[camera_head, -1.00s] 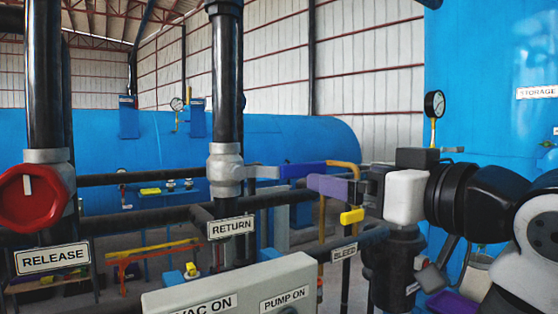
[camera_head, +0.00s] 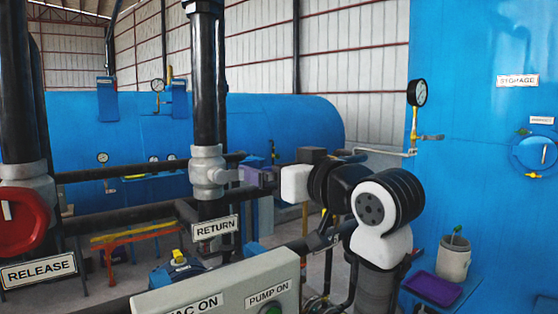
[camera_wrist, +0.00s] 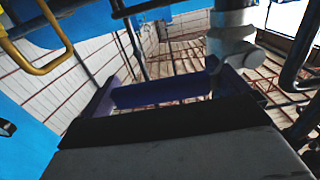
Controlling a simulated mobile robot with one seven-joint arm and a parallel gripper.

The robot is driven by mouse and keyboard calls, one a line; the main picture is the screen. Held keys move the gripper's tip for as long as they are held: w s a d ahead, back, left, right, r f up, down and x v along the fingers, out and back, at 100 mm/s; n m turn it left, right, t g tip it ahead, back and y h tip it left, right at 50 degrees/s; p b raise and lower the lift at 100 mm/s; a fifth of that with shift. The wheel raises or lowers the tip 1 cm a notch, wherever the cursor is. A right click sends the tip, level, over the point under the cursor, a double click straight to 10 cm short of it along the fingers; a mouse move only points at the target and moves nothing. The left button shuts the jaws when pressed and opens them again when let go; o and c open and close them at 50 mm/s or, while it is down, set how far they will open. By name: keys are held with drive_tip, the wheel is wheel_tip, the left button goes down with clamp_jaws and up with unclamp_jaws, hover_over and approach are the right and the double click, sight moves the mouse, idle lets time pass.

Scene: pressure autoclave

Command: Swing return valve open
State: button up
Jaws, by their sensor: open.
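The return valve's grey body (camera_head: 207,172) sits on the vertical black pipe, above the RETURN sign (camera_head: 215,228). Its short grey arm points right toward my gripper (camera_head: 257,176); the blue grip is mostly hidden by the gripper in the head view. In the wrist view the valve body (camera_wrist: 232,38) is at upper right, and the blue-purple handle grip (camera_wrist: 160,91) lies across the space between my purple fingers (camera_wrist: 165,100). My gripper is open around or right beside the grip; contact cannot be told.
A red RELEASE knob (camera_head: 22,218) is at left. A control box (camera_head: 225,290) stands low in front. A blue tank (camera_head: 270,130) is behind, and the STORAGE tank (camera_head: 480,120) with a gauge (camera_head: 417,92) is at right. A yellow bent pipe (camera_wrist: 45,45) shows in the wrist view.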

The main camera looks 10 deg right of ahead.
drive_tip(key=shift+w, duration=0.15)
drive_tip(key=c, duration=1.2)
drive_tip(key=shift+s+a+r+n+b, duration=0.1)
drive_tip(key=shift+s+a+r+n, duration=0.6)
drive_tip(key=shift+a+r+n, duration=1.7)
drive_tip(key=shift+s+a+r+n+b, duration=0.1)
drive_tip(key=shift+s+a+r+n, duration=0.7)
drive_tip(key=shift+n, duration=2.85)
drive_tip(key=shift+s+a+r+n+b, duration=0.1)
drive_tip(key=shift+s+a+r+n, duration=0.45)
drive_tip(key=shift+a+r+n, duration=1.9)
drive_tip(key=shift+d+f+n, duration=0.65)
drive_tip(key=shift+n, duration=0.05)
drive_tip(key=o, duration=1.2)
